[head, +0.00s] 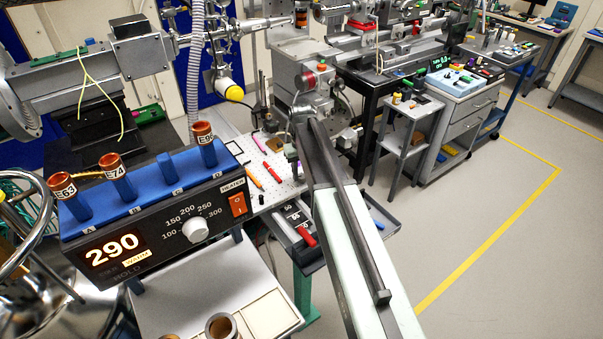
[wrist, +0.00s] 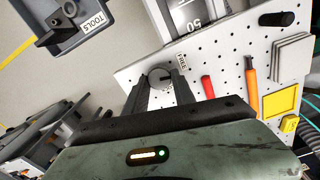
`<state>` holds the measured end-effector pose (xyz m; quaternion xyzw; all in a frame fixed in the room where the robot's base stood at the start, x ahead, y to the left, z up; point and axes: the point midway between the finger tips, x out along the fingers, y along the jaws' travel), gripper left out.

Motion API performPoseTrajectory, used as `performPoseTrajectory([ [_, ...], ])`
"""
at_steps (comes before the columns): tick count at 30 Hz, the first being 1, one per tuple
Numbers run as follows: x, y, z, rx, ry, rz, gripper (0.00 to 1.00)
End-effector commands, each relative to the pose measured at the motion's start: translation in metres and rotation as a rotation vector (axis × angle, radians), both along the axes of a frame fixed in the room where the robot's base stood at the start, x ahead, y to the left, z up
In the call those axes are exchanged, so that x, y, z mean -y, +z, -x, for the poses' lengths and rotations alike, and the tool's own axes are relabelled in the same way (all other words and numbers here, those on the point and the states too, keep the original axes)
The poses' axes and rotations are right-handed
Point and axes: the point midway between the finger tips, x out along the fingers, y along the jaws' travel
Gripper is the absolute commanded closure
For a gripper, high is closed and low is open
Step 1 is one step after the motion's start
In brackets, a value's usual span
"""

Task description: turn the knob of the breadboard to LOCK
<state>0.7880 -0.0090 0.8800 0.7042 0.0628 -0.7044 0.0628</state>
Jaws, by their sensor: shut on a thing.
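The white perforated breadboard (wrist: 225,60) fills the upper right of the wrist view, and it also shows in the head view (head: 287,187) beyond the heater box. The round grey knob (wrist: 160,76) sits near the board's left edge, with a dark pointer line across its face. A small label (wrist: 181,62) is beside it, too small to read surely. My gripper (wrist: 160,90) has its two dark fingers on either side of the knob and is shut on it. In the head view my gripper (head: 291,160) is over the board, and the knob is hidden there.
A red tool (wrist: 207,87), an orange tool (wrist: 251,88) and a yellow square (wrist: 281,100) lie on the board. A TOOLS tray (wrist: 72,30) is at the upper left. The heater box (head: 160,230) reading 290 stands left of my arm. Open floor (head: 480,240) lies to the right.

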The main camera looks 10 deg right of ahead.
Motion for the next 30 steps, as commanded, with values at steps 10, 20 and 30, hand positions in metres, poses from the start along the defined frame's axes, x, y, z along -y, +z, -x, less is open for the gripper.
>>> performPoseTrajectory([
  [10,-0.0005,0.0001,-0.0003,0.001,0.043,0.000,1.00],
  [20,-0.0004,0.0000,-0.0003,0.001,0.042,0.000,0.58],
  [30,-0.0003,0.0004,0.0000,0.000,0.042,0.000,0.47],
])
